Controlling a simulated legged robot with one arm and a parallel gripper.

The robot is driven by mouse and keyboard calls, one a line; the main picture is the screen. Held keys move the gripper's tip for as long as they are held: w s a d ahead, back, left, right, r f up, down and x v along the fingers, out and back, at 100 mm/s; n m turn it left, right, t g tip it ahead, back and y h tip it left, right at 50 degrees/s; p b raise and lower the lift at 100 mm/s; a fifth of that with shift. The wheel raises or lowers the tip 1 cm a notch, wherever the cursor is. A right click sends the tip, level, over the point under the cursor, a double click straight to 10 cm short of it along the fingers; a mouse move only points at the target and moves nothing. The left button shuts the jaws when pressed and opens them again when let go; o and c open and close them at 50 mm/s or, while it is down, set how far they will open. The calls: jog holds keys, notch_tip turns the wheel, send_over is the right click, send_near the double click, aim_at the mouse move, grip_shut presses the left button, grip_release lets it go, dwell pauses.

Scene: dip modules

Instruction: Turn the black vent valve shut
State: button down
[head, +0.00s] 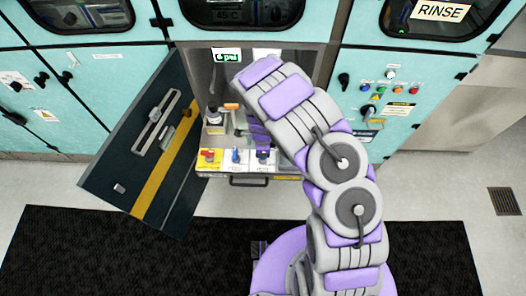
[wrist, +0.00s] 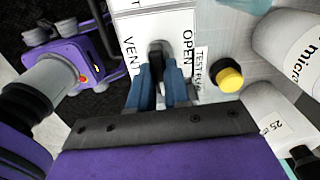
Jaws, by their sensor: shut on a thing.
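The black vent valve (wrist: 160,47) shows in the wrist view as a dark handle on a white plate (wrist: 156,22) lettered "VENT" and "OPEN". My gripper (wrist: 161,72) has its blue fingers on either side of this handle and is shut on it. The fingers hide part of the handle. In the head view the black valve (head: 263,155) is the rightmost of three valves on the front ledge, beside a blue valve (head: 236,156) and a red valve (head: 210,155). My arm largely hides the gripper there.
A yellow-topped black knob (wrist: 228,75) and a white cylinder (wrist: 288,38) stand right of the fingers in the wrist view. In the head view, a bottle (head: 213,120) stands in the open bay. The dark open door (head: 130,185) hangs at left; a button panel (head: 385,90) is at right.

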jog(key=shift+w+m, duration=0.1)
jog(key=shift+m, duration=0.3)
jog(key=c, duration=1.1)
grip_release()
jog(key=shift+a, duration=0.2)
jog(key=shift+d+r, duration=0.1)
jog(key=shift+r, duration=0.3)
notch_tip(320, 180, up, 16)
jog(key=shift+r+p, duration=0.25)
jog(key=shift+p, duration=1)
